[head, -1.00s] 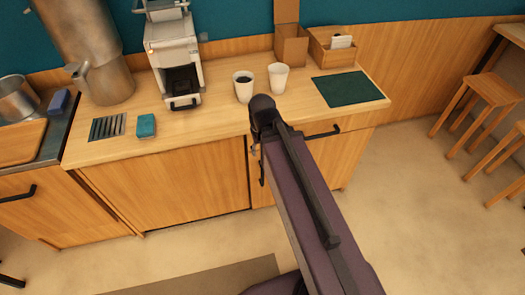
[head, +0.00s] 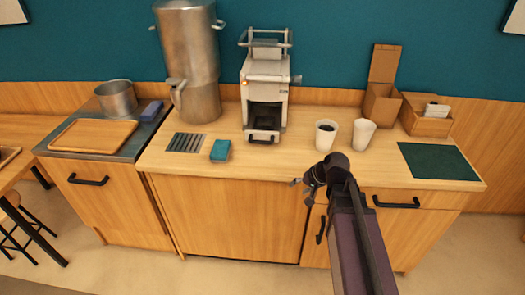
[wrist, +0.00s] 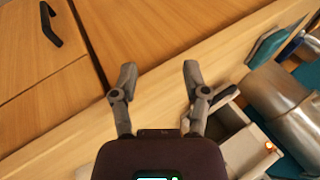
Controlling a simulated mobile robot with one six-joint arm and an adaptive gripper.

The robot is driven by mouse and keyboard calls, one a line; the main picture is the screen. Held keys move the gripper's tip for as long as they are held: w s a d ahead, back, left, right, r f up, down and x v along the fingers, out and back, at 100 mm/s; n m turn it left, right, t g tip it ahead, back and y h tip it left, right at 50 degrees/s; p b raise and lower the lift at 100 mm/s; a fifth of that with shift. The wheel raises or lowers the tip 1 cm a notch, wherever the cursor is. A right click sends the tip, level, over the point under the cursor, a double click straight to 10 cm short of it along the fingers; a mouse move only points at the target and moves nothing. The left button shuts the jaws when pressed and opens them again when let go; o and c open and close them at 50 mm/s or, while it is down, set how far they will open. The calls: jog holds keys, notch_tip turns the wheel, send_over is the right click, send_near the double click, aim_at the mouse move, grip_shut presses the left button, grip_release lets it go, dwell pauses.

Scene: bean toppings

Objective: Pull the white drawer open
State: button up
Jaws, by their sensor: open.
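A white machine (head: 265,75) stands at the back of the counter. At its base is a white drawer front with a black handle (head: 262,139), and it looks shut. The machine also shows tilted at the lower right of the wrist view (wrist: 245,148). My gripper (head: 301,191) is in front of the counter's front edge, to the right of the machine and nearer to me, apart from the drawer. In the wrist view my gripper (wrist: 160,78) has its two fingers spread with nothing between them.
Two white cups, one with dark contents (head: 326,134) and one beside it (head: 363,136), stand right of the machine. A blue-green sponge (head: 220,150) and a metal grate (head: 186,142) lie to its left. A tall metal urn (head: 190,60) stands behind them. A green mat (head: 438,161) lies at right.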

jog(key=w+a+m+t+y+b, duration=0.3)
jog(key=w+a+t+y+b, duration=0.15)
jog(key=w, duration=0.35)
jog(key=m+t+b, duration=0.3)
jog(key=m+b, duration=0.1)
jog(key=b, duration=0.1)
send_near(264, 143)
jog(key=s+d+f, duration=0.1)
jog(key=s+d+y, duration=0.1)
jog(key=shift+s+f, duration=0.35)
jog(key=shift+s, duration=0.05)
jog(key=shift+w+d+r+m+t, duration=0.1)
jog(key=shift+w+r+m+t, duration=0.4)
jog(key=shift+m, duration=0.4)
jog(key=shift+w+f, duration=0.1)
jog(key=shift+f, duration=0.05)
jog(key=b+x, duration=0.2)
jog(key=x, duration=1.1)
jog(key=shift+w+a, duration=0.15)
jog(key=shift+a, duration=0.25)
jog(key=shift+c, duration=0.2)
grip_shut()
